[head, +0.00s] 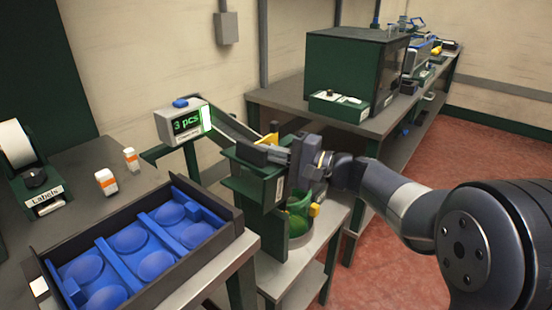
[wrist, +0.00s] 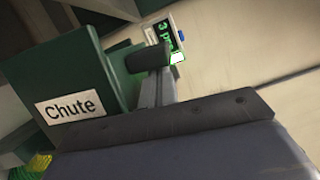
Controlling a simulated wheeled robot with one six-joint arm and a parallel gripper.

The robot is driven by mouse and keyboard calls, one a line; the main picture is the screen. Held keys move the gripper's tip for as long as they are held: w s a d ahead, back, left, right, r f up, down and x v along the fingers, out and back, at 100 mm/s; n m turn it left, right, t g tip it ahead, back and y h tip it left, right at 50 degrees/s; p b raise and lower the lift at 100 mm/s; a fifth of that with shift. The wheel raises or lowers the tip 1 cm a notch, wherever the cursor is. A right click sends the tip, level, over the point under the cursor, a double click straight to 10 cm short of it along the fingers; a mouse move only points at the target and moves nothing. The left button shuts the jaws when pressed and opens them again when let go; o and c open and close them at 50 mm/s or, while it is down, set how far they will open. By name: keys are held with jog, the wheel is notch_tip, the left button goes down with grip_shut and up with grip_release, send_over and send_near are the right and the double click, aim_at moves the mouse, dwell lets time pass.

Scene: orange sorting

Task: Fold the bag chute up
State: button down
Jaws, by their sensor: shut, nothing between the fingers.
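The green bag chute (head: 248,188), with a white "Chute" label, stands on a small metal stand in the middle of the head view. In the wrist view the chute (wrist: 104,68) fills the upper left, its label tilted. My gripper (head: 297,158) is shut and empty at the chute's upper right side.
A counter display (head: 187,123) reads "3 pcs" at the top of a sloping dark channel. A black tray with blue cups (head: 236,213) lies at front left. A dark green box (head: 345,68) sits on the back bench.

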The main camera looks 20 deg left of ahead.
aim_at(256, 170)
jog(key=shift+s+a+f+n+h+b, duration=0.15)
jog(key=shift+s+a+f+n+b, duration=0.15)
jog(key=shift+s+n+b, duration=0.5)
jog(key=shift+s+a+f+n+h+b, duration=0.1)
jog(key=shift+s+a+f+n+b, duration=0.15)
jog(key=shift+s+b, duration=0.65)
jog(key=shift+s+a+f+n+h+b, duration=0.25)
jog(key=shift+s+n+b, duration=0.2)
jog(key=shift+b, duration=0.8)
jog(key=shift+s+a+r+n+b, duration=0.1)
jog(key=shift+s+a+n+b, duration=0.1)
jog(key=shift+s+n+b, duration=0.15)
jog(key=shift+w, duration=0.1)
